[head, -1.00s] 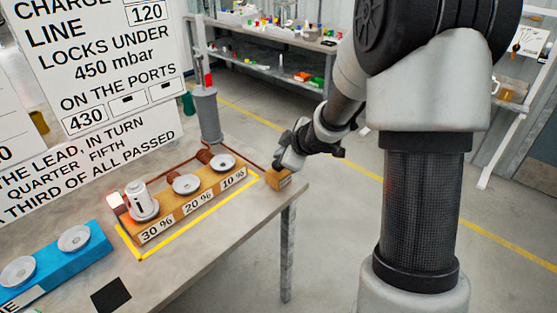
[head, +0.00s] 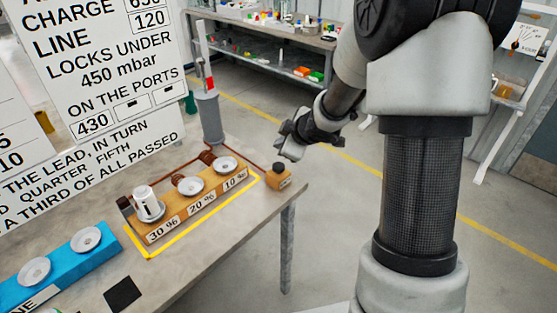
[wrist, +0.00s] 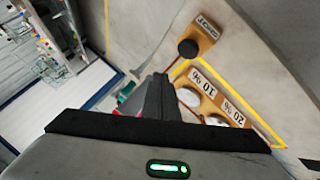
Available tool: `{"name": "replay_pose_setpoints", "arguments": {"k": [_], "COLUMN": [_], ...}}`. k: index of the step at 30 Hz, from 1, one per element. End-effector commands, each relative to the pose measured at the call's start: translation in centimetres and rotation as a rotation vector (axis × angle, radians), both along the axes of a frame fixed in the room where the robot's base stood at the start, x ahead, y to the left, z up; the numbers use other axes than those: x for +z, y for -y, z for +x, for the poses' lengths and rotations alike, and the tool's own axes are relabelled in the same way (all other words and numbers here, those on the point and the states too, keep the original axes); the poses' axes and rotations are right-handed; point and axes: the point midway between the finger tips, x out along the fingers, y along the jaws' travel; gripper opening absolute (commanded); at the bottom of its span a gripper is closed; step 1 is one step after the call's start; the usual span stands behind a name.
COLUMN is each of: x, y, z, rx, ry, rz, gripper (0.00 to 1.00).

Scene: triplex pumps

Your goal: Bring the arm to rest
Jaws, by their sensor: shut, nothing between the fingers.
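My gripper (head: 291,148) is shut and empty, in the air just above and beyond the table's right corner. In the wrist view its dark fingers (wrist: 157,98) are together. Below it, clear of the fingers, a small wooden block (head: 279,180) with a black knob (head: 279,168) sits at the table corner. The block (wrist: 205,35) and knob (wrist: 187,48) also show in the wrist view. My arm comes in from the right, bent down towards the table.
A wooden stand (head: 192,204) with ports marked 30 %, 20 % and 10 % bears a white cylinder (head: 148,204) on the 30 % port. A grey post (head: 209,118) stands behind. A blue stand (head: 62,268) is at left. Floor right of the table is clear.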

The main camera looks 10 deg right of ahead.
Motion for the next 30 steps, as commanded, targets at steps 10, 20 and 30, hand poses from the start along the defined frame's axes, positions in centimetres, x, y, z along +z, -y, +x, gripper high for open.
{"name": "replay_pose_setpoints", "arguments": {"k": [10, 20, 30], "x": [-0.1, -0.1, 12.0], "y": [0.0, 0.0, 4.6], "z": [0.0, 0.0, -3.7], "rx": [0.0, 0.0, -0.342], "ry": [0.0, 0.0, 0.044], "rz": [0.0, 0.0, -0.037], "gripper": [0.0, 0.0, 0.0]}}
